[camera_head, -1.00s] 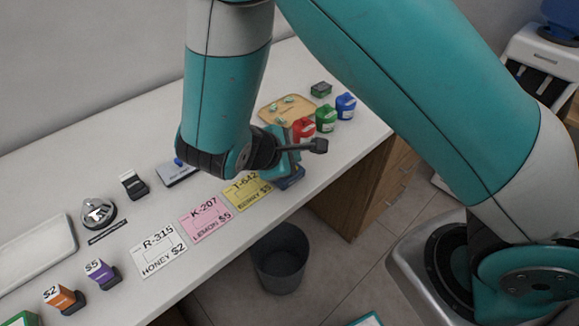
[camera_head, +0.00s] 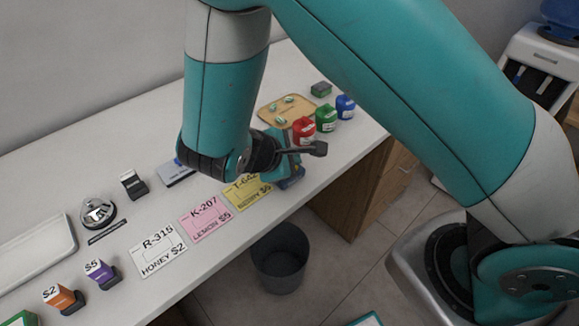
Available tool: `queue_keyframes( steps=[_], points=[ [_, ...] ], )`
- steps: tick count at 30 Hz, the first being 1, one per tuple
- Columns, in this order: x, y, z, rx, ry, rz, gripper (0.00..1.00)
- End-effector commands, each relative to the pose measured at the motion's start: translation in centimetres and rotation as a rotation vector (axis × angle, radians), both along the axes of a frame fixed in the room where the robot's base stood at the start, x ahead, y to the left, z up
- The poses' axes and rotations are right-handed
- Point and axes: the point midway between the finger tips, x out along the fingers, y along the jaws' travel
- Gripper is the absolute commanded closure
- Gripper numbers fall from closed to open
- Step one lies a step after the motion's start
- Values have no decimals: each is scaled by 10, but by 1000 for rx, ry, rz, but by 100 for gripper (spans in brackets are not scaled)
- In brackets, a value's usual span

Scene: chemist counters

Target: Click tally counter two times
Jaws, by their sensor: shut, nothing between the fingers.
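My gripper (camera_head: 287,166) is at the right part of the counter, beside the yellow card and in front of the red bottle. My wrist and the dark bar on it hide most of the gripper; it is shut with nothing held. A dark blue item (camera_head: 293,179) shows just under it at the counter's front edge; I cannot tell whether they touch. I cannot pick out the tally counter for certain. A silver domed device (camera_head: 97,211) on a black base stands far to the left, and its shape looks more like a bell.
Price cards, pink (camera_head: 206,219) and white (camera_head: 160,248), lie along the front edge of the counter (camera_head: 75,165). Red (camera_head: 304,130), green (camera_head: 326,118) and blue (camera_head: 345,106) bottles stand close behind my gripper. A wooden tray (camera_head: 272,112) lies behind. A bin (camera_head: 279,259) stands below.

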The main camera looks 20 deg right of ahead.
Motion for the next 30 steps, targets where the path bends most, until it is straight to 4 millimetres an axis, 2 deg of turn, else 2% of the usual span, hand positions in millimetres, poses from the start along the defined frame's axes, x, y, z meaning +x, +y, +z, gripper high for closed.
queue_keyframes(
  steps=[30],
  points=[
    [0, 0, -8, 0, 0, 0, 100]
  ],
)
